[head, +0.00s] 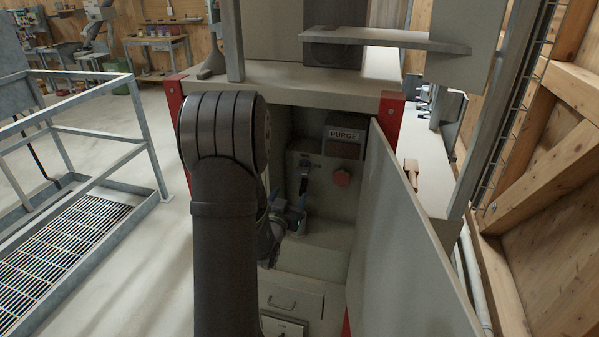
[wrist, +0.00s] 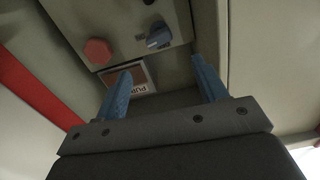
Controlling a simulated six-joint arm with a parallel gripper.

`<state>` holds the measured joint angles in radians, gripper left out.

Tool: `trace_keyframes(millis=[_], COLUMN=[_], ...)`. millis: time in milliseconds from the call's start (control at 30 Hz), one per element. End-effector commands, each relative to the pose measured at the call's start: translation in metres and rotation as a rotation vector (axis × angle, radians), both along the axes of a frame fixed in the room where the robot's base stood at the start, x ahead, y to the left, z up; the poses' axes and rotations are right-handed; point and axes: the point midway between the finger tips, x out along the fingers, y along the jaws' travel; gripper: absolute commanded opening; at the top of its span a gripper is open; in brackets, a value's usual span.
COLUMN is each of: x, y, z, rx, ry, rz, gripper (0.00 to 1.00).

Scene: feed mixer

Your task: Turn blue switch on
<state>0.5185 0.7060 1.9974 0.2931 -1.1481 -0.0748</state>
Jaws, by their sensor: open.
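The blue switch (wrist: 158,36) is a small rotary knob on a grey panel (wrist: 112,18), seen in the wrist view beside a red knob (wrist: 98,50). My gripper (wrist: 161,67) is open, with its two blue fingers apart and nothing between them. The switch appears beyond the fingertips, between their lines and not gripped. In the head view my gripper (head: 290,208) is inside the open cabinet, in front of the panel and partly hidden by my arm. The red knob (head: 342,177) is right of it there. The switch's setting cannot be told.
A PURGE label (head: 346,135) sits above the panel. The open cabinet door (head: 405,240) stands close on the right, and a red post (head: 391,117) is at the cabinet's corner. A drawer (head: 290,298) is below. A railing (head: 100,150) stands left, with bare floor between.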

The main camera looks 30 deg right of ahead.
Motion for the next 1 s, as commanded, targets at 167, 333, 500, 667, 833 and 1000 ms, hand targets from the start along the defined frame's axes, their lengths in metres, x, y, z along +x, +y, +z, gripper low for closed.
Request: trace_keyframes(millis=[167,333,500,667,833,1000], x=[-0.026,-0.027,-0.009,0.016,0.043,0.066], y=[0.023,0.023,0.004,-0.021,-0.047,-0.071], z=[0.001,0.001,0.001,0.001,0.001,0.001], rx=[-0.129,-0.158,-0.159,-0.158,-0.156,-0.157], ry=[0.127,0.157,0.155,0.155,0.153,0.154], rz=[0.000,-0.001,-0.002,-0.002,-0.002,-0.001], gripper=[0.65,0.65,0.65,0.65,0.65,0.65])
